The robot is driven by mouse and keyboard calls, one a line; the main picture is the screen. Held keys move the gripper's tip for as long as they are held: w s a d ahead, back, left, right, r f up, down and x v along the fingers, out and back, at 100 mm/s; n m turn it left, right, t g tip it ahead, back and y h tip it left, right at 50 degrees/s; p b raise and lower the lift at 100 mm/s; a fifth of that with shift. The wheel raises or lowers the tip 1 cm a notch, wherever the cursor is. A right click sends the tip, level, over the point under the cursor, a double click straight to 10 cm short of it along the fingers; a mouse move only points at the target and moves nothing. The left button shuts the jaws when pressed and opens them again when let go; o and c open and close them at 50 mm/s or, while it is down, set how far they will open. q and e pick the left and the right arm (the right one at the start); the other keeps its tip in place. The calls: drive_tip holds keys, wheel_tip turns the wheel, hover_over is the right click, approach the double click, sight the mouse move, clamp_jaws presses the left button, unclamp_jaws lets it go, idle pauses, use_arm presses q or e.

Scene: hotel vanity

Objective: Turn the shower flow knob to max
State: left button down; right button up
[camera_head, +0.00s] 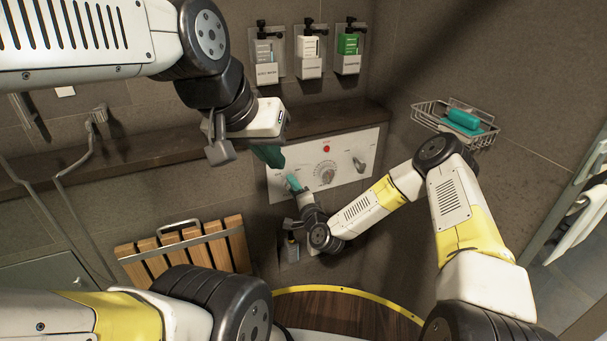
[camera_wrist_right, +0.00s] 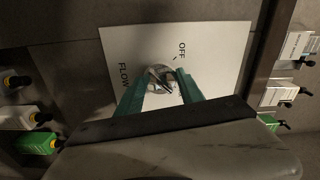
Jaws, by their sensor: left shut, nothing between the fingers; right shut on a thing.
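The white shower control panel (camera_head: 345,150) is on the back wall. In the right wrist view, the chrome flow knob (camera_wrist_right: 160,74) sits on the panel between the printed words FLOW and OFF. My right gripper (camera_head: 293,182) reaches the panel's left part, with its teal fingers on either side of the knob, shut on it. In the head view the gripper mostly hides this knob. My left gripper (camera_head: 271,155) is shut and empty, higher up in front of the panel's upper left.
A round dial (camera_head: 325,172) and a lever (camera_head: 359,164) are further right on the panel. Dispensers (camera_head: 309,52) hang above a dark ledge (camera_head: 130,150). A wire basket (camera_head: 440,115) with a teal thing is at right. A folded wooden seat (camera_head: 190,250) is lower left.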

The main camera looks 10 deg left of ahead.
drive_tip(key=o, duration=1.4)
drive_tip(key=shift+s+a+r, duration=0.1)
drive_tip(key=shift+a+r, duration=0.1)
drive_tip(key=v, duration=0.8)
drive_tip(key=shift+d, duration=0.15)
